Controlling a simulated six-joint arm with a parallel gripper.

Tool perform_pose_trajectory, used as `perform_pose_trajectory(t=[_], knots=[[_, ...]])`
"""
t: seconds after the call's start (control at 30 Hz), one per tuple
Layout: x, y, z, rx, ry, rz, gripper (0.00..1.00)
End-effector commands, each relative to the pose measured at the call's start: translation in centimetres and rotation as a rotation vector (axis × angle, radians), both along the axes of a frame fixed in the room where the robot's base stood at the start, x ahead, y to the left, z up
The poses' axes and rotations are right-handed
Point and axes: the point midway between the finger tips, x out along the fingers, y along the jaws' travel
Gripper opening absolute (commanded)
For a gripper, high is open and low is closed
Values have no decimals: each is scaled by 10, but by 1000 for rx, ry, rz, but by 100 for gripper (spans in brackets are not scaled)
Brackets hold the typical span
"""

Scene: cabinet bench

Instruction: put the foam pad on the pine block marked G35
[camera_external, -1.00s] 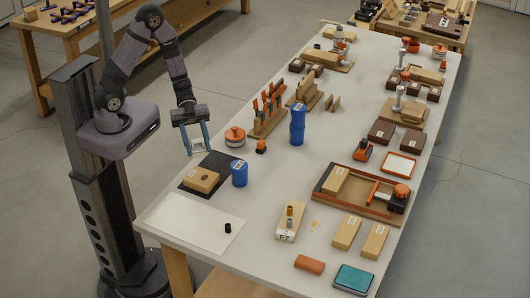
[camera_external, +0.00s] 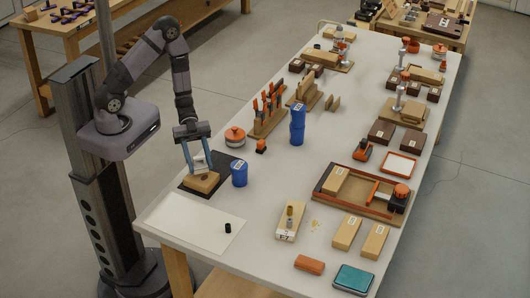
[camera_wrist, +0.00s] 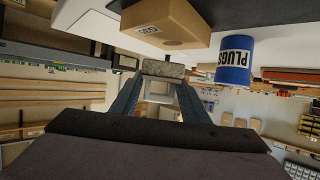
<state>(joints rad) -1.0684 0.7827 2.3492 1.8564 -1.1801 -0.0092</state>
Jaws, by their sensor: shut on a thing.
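The pine block (camera_external: 202,184) lies on a dark mat at the left of the bench. In the wrist view the pine block (camera_wrist: 178,22) shows a white label, upside down and hard to read but resembling G35, and a dark oval spot. My gripper (camera_external: 198,168) is just above the block, pointing down. In the wrist view its fingers (camera_wrist: 160,84) are shut on the grey, speckled foam pad (camera_wrist: 164,69). The pad appears close to the block; I cannot tell whether they touch.
A blue cup marked PLUGS (camera_external: 239,174) stands right beside the block and also shows in the wrist view (camera_wrist: 235,62). The dark mat (camera_external: 222,161) lies under the block. A white sheet (camera_external: 180,222) with a small black cylinder (camera_external: 228,228) lies nearer the front.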

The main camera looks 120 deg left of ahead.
Motion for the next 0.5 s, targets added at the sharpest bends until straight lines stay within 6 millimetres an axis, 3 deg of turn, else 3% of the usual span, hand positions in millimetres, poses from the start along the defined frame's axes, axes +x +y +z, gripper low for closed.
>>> perform_pose_trajectory(t=[0.23,0.5], knots=[[0,-1,-26,-3,1,-1,20],[0,0,-30,1,-1,0,20]])
